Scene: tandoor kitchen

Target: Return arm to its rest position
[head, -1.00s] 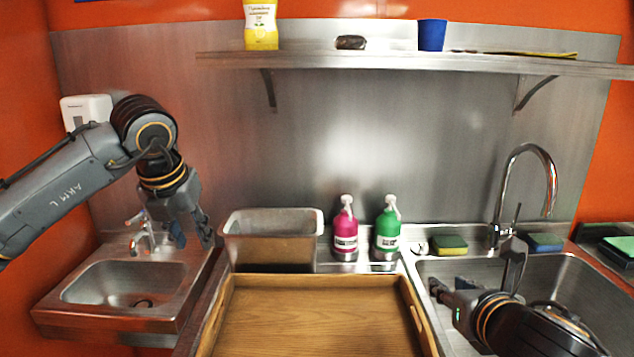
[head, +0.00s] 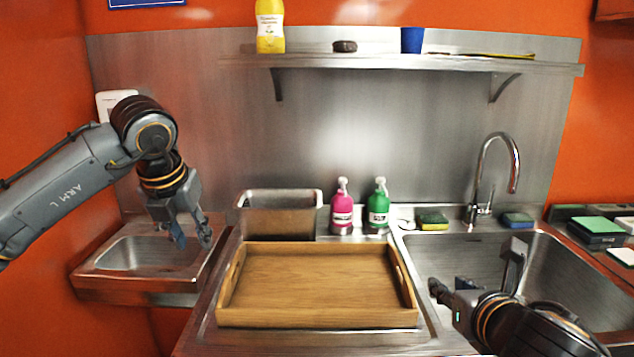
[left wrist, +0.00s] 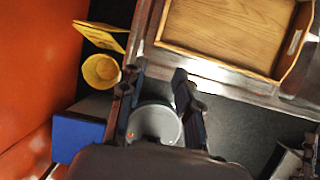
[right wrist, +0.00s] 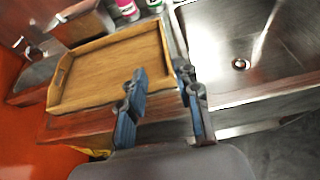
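My left gripper (head: 192,238) hangs pointing down in front of the small hand sink at the left of the head view. In the left wrist view its two fingers (left wrist: 160,80) stand apart with nothing between them. My right gripper (head: 476,268) is at the lower right of the head view, in front of the large sink. In the right wrist view its fingers (right wrist: 160,85) are apart and empty.
A wooden tray (head: 315,318) lies on the counter between the sinks (head: 135,250) (head: 560,275). Behind it stand a metal bin (head: 278,222), a pink bottle (head: 342,212) and a green bottle (head: 378,212). A yellow bucket (left wrist: 101,71) and blue box (left wrist: 76,137) are low near my left gripper.

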